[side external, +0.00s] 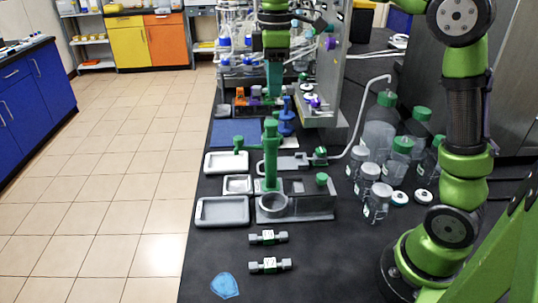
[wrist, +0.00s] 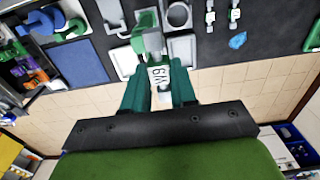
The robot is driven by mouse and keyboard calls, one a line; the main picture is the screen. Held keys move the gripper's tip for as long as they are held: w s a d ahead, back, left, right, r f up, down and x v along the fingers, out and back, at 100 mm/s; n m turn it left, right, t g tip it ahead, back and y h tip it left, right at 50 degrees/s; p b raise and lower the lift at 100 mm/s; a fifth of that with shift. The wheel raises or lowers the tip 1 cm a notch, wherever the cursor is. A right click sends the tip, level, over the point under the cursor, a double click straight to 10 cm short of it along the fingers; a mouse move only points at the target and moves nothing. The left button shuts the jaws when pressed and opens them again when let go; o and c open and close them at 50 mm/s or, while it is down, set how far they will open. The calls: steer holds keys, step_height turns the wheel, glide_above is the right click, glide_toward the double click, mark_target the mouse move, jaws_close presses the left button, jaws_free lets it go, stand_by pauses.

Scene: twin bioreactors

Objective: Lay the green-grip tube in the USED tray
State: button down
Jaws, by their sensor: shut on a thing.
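My gripper (wrist: 160,92) is shut on a grey tube (wrist: 158,72) with a white label, taken as the green-grip tube; its green grip is not clear. In the side view my gripper (side external: 274,92) points down above the bench, and the tube cannot be made out there. Pale trays lie along the bench's left edge: a front tray (side external: 222,211), a small middle tray (side external: 238,184) and a far tray (side external: 227,163). The front tray (wrist: 183,50) and far tray (wrist: 124,64) also show in the wrist view. No USED marking is readable.
A green post (side external: 270,155) rises from a grey fixture (side external: 296,206) right of the trays. Two small tubes (side external: 268,237) (side external: 269,265) lie in front. Green-capped bottles (side external: 379,130) crowd the right. A blue mat (side external: 235,132) lies behind the far tray.

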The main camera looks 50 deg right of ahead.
steer(key=s+a+f, duration=0.2)
steer(key=s+a, duration=0.7)
steer(key=s, duration=0.2)
glide_above(223, 212)
step_height(223, 212, down, 24)
steer(key=shift+s+r, duration=0.1)
steer(key=shift+r, duration=0.1)
steer(key=shift+f, duration=1.75)
steer(key=c, duration=1.2)
jaws_free()
steer(key=shift+f, duration=0.15)
